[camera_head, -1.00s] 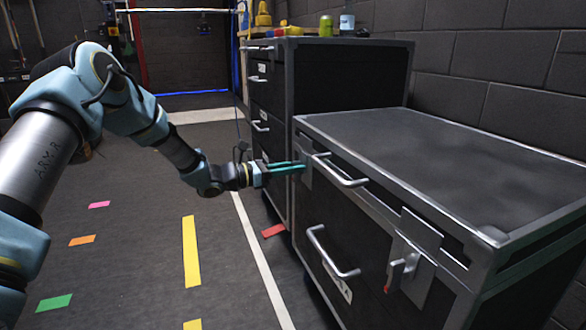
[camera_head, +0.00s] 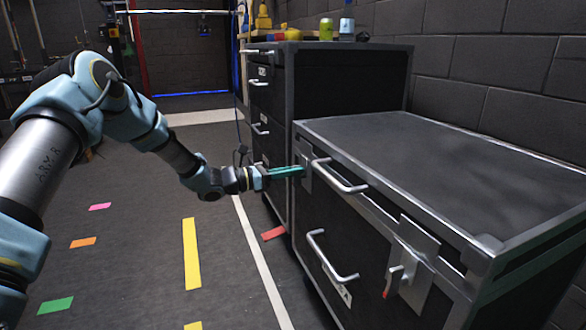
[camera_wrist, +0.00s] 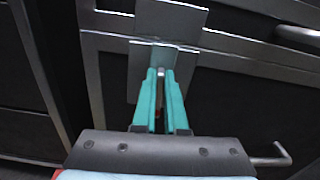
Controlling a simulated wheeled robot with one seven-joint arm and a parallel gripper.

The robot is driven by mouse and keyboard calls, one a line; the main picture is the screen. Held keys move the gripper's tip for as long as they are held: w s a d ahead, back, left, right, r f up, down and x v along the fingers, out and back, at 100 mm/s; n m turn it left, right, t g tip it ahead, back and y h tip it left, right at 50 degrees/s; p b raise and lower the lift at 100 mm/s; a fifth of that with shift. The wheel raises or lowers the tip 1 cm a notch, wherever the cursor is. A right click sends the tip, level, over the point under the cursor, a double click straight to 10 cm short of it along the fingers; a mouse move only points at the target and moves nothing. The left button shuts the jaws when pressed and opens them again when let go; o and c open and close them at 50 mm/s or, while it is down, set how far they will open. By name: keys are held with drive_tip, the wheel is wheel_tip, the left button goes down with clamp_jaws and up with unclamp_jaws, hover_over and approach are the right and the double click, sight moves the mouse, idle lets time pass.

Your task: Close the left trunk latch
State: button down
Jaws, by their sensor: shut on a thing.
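The black trunk (camera_head: 420,170) with metal edges stands on the right, its lid down. Its left latch (camera_head: 306,178) is a metal plate at the far end of the front face. The latch plate also shows in the wrist view (camera_wrist: 170,20). My gripper (camera_head: 299,171), with teal fingers, reaches the latch from the left. In the wrist view my gripper (camera_wrist: 161,75) is shut on the latch's small lever, which lies mostly hidden between the fingertips. A bit of red shows between the fingers. Whether the latch is engaged cannot be told.
The trunk's right latch (camera_head: 412,262) has a red-tipped lever. Metal handles (camera_head: 340,177) stick out from the trunk front. A taller black drawer cabinet (camera_head: 340,80) stands behind. Marked floor (camera_head: 140,240) to the left is free.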

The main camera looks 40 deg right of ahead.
drive_tip(key=n+p, duration=0.3)
drive_tip(key=p, duration=0.1)
drive_tip(key=shift+w+p, duration=0.15)
drive_tip(key=shift+p, duration=0.2)
drive_tip(key=shift+w+d+f+n+p, duration=0.1)
drive_tip(key=shift+f+n+p, duration=0.3)
drive_tip(key=shift+n+p, duration=1.4)
drive_tip(key=shift+w+a+f+n+p, duration=0.1)
drive_tip(key=shift+f+n+p, duration=0.45)
drive_tip(key=shift+n, duration=2.4)
drive_tip(key=shift+w+d+f+n+p, duration=0.1)
drive_tip(key=shift+f+n+p, duration=0.15)
drive_tip(key=shift+n+p, duration=1.6)
drive_tip(key=shift+n+b, duration=0.45)
drive_tip(key=shift+n, duration=0.15)
drive_tip(key=c, duration=1)
unclamp_jaws()
drive_tip(key=shift+r, duration=0.1)
drive_tip(key=shift+o, duration=0.2)
drive_tip(key=shift+w+d+r, duration=0.1)
drive_tip(key=shift+r, duration=0.05)
